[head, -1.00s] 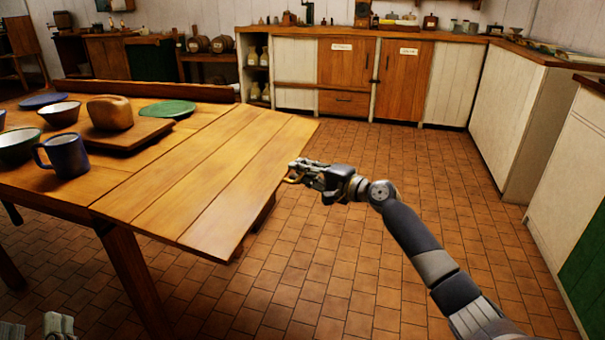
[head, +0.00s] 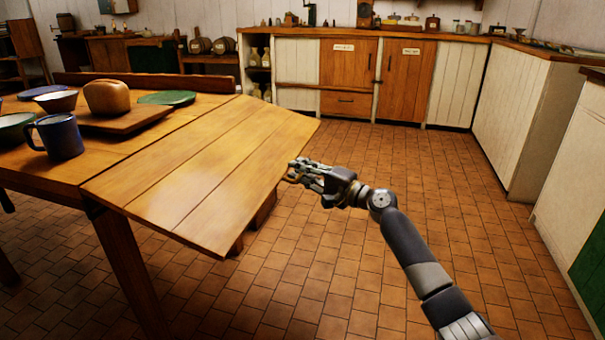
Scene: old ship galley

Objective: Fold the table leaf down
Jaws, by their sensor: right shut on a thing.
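The table leaf (head: 205,170) is a wide plank panel along the right side of the wooden table (head: 50,178). It slopes down a little from the tabletop toward its free outer edge. My right gripper (head: 298,171) is at that outer edge, past its middle toward the far corner. It is shut on a small brownish part at the edge of the leaf; the fingers hide most of it. Dark wooden supports show under the leaf. My left gripper is not in view.
A bread loaf (head: 107,98) on a board, a blue mug (head: 58,137), bowls and a green plate (head: 167,98) stand on the fixed tabletop. The leaf is bare. Tiled floor (head: 400,170) is open to the right, bounded by cabinets (head: 347,75).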

